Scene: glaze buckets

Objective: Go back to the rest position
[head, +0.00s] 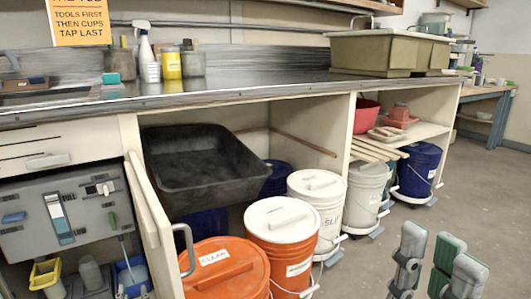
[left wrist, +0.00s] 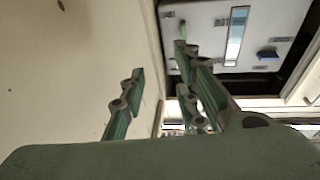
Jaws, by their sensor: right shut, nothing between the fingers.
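My right gripper (head: 431,243) stands at the lower right of the head view, fingers up, over bare floor, with nothing held. My left gripper (left wrist: 160,70) shows in the left wrist view with its fingers spread apart. One finger is in front of a plain beige surface, the other in front of the grey tool panel (left wrist: 222,30). I see nothing held between them, and cannot tell whether they touch the beige surface. In the head view I cannot clearly make out the left gripper.
A cabinet door (head: 148,215) stands open beside the tool panel (head: 60,215). Orange buckets (head: 228,270), white buckets (head: 318,190) and a blue bucket (head: 420,168) stand along the counter (head: 250,93). A black tray (head: 205,170) sits under it. The floor at right is clear.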

